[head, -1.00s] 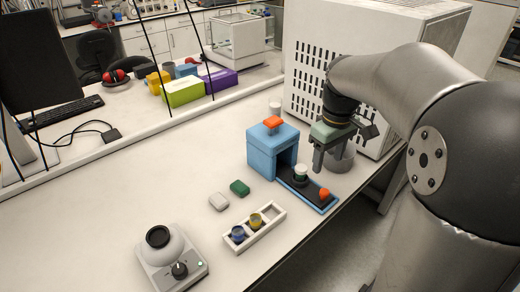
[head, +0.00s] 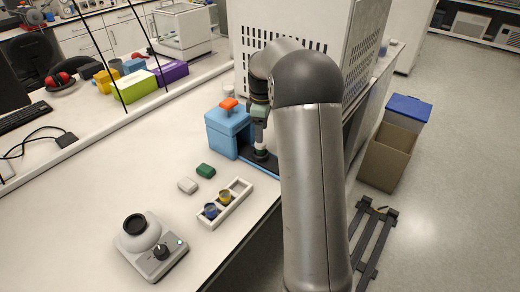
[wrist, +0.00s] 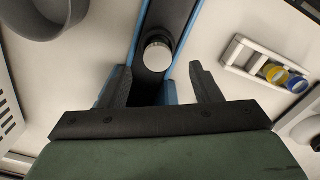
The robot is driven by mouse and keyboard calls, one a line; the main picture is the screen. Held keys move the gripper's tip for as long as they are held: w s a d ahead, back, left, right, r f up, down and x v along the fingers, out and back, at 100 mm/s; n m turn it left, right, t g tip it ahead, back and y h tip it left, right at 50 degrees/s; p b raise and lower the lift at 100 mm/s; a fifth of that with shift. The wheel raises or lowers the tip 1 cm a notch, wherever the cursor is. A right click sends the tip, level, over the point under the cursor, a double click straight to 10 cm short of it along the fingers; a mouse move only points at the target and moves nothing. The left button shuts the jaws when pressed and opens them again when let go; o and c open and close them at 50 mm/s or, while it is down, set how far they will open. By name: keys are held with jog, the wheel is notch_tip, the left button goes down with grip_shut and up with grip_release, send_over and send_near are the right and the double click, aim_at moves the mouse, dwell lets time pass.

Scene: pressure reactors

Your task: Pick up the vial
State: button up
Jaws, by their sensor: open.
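A vial with a round white top (wrist: 158,54) stands on the dark track of a blue device (head: 228,130). It shows in the wrist view just beyond and between my fingertips. In the head view the vial (head: 261,153) is small and partly hidden by my arm. My gripper (wrist: 157,72) is open, with one finger to each side of the vial's line; I cannot tell whether they touch it. In the head view my gripper (head: 261,135) is above the track, mostly hidden behind my arm.
A white rack (head: 238,197) holds a yellow cup (head: 224,197) and a blue cup (head: 210,210). A grey round container (wrist: 45,15) is beside the track. A white balance-like device (head: 150,245) stands front left.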

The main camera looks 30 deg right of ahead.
aim_at(260, 150)
jog(key=shift+w+f+p, duration=0.15)
jog(key=shift+f+p, duration=0.2)
jog(key=shift+f, duration=1.4)
jog(key=shift+w+f+p, duration=0.15)
jog(key=shift+f+p, duration=0.15)
jog(key=shift+f, duration=1.45)
jog(key=c, duration=1.1)
jog(key=shift+c, duration=0.2)
jog(key=shift+r, duration=0.15)
